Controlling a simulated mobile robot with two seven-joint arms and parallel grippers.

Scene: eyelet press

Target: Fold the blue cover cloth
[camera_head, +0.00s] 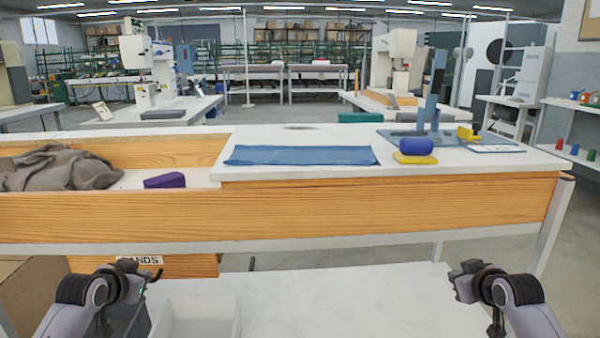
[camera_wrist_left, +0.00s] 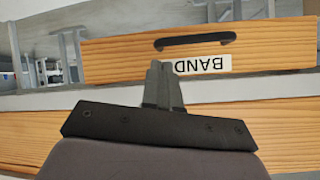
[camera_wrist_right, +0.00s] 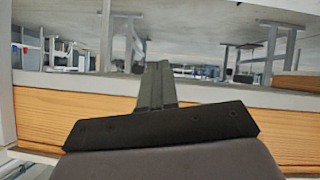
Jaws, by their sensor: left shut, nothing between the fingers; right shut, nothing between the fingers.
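The blue cover cloth (camera_head: 300,155) lies flat on the white table top as a long strip near the front wooden edge. My left gripper (camera_wrist_left: 164,85) is shut and empty, in front of the bench and below its top, near a drawer labelled BANDS. In the head view the left wrist (camera_head: 125,285) shows at lower left, with its fingers hard to make out. My right gripper (camera_wrist_right: 156,85) is shut and empty, also low in front of the bench. Its wrist (camera_head: 470,285) shows at lower right in the head view. Both grippers are well apart from the cloth.
A blue and yellow block pair (camera_head: 415,150) stands right of the cloth, before a blue press (camera_head: 433,95) on a plate. A purple block (camera_head: 165,181) and a crumpled grey-brown cloth (camera_head: 60,168) lie in the wooden-walled bay at left. A white bin (camera_head: 200,318) stands below.

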